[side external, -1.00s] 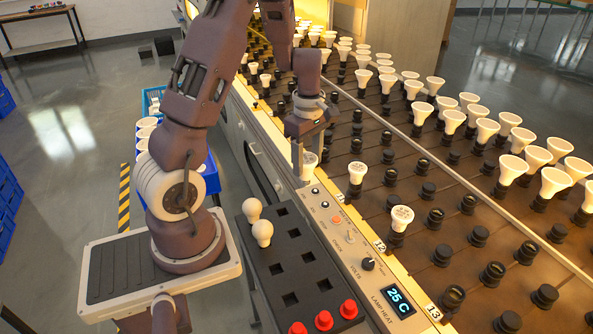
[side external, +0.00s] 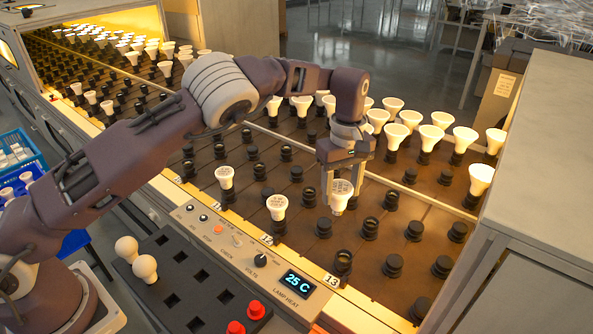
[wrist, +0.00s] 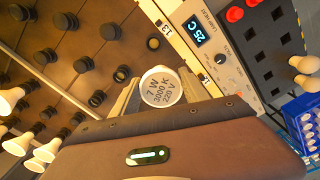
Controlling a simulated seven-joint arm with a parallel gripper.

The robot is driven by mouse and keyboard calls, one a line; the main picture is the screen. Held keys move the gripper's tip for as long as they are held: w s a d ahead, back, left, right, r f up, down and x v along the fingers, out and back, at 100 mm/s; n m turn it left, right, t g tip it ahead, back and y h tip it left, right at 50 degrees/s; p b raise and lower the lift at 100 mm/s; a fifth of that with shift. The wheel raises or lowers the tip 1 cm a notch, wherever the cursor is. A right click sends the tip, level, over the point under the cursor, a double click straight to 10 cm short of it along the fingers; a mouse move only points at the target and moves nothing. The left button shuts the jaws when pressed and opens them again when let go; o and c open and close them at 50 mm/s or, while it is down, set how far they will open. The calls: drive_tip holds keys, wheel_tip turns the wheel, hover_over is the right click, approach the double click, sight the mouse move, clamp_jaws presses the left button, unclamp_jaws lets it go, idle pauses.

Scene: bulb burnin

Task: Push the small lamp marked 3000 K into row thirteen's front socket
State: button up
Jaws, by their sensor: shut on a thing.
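My gripper (side external: 343,178) is shut on a white reflector lamp (side external: 341,196), held roughly upright with its wide face up, above the dark socket deck. In the wrist view the lamp's face (wrist: 161,87) reads 7 W, 3000 K, 220 V, between the two fingers. The 13 label (side external: 331,281) is on the deck's front edge. The socket beside it (side external: 343,262) is black, empty and open-topped. The lamp is up and behind that socket in the side view, apart from it. The 13 label also shows in the wrist view (wrist: 153,43).
Two white lamps (side external: 277,207) (side external: 225,177) stand in front sockets to the left. Taller lamps (side external: 431,136) fill the back rows. A control panel (side external: 250,254) reading 25 C and a black tray (side external: 190,290) with two round bulbs lie in front. A grey cabinet (side external: 545,170) stands at right.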

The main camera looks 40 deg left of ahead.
drive_tip(key=d+f+m, duration=0.1)
drive_tip(key=d+f, duration=0.2)
drive_tip(key=f, duration=0.7)
drive_tip(key=shift+s+d, duration=0.35)
drive_tip(key=shift+f, duration=0.35)
drive_tip(key=shift+f, duration=1.65)
drive_tip(key=o, duration=1.5)
drive_tip(key=shift+c, duration=0.2)
wheel_tip(320, 180, up, 7)
